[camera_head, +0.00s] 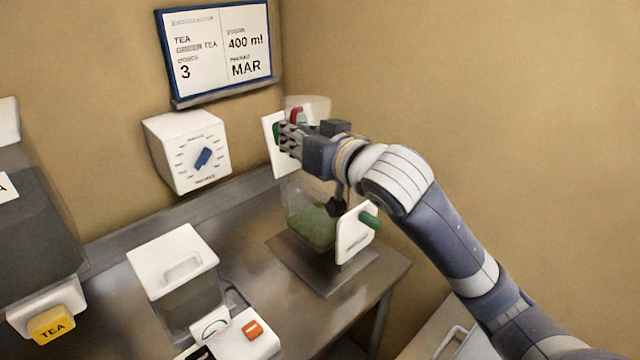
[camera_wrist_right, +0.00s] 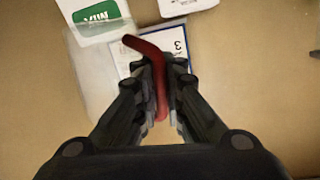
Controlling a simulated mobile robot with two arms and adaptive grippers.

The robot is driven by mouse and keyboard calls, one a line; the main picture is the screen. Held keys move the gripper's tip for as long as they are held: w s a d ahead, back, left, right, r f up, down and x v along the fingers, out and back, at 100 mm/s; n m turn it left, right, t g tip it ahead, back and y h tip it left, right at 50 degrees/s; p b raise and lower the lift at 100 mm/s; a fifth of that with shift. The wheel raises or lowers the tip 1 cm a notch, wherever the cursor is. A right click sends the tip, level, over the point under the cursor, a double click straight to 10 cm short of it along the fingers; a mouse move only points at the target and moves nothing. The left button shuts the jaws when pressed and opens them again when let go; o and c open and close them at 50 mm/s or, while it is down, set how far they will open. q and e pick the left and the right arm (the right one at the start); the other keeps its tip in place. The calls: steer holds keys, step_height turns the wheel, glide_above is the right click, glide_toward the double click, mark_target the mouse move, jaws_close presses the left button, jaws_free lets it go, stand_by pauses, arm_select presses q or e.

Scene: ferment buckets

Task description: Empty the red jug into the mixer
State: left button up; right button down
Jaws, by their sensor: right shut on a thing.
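My right gripper (camera_head: 293,140) is shut on the red handle (camera_head: 296,115) of a clear jug (camera_head: 309,103), high above the mixer. The handle also shows between the fingers in the right wrist view (camera_wrist_right: 158,80), with the pale, see-through jug body (camera_wrist_right: 93,75) beside it. The jug's tilt and contents cannot be told. The mixer (camera_head: 312,226) is a clear container with green matter in its bottom, below my gripper. My forearm and wrist hide part of its upper side. My left gripper is out of view.
A white panel with a green handle (camera_head: 369,220) stands at the mixer's right. A white dial box (camera_head: 188,150) and a sign (camera_head: 217,50) are on the wall. A white-lidded container (camera_head: 173,262) and a yellow TEA dispenser (camera_head: 52,325) are at left. Bare counter (camera_head: 235,222) lies between.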

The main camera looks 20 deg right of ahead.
steer(key=shift+n+t, duration=0.7)
steer(key=shift+n, duration=0.2)
steer(key=shift+s+a+r+b, duration=0.2)
steer(key=shift+s+a+r, duration=0.1)
steer(key=shift+s, duration=0.4)
steer(key=shift+s+a+r+b, duration=0.15)
steer(key=shift+s+a+b, duration=0.1)
steer(key=shift+s, duration=0.5)
steer(key=shift+s+a+r+b, duration=0.15)
steer(key=shift+s+a+r, duration=0.15)
steer(key=shift+s, duration=0.4)
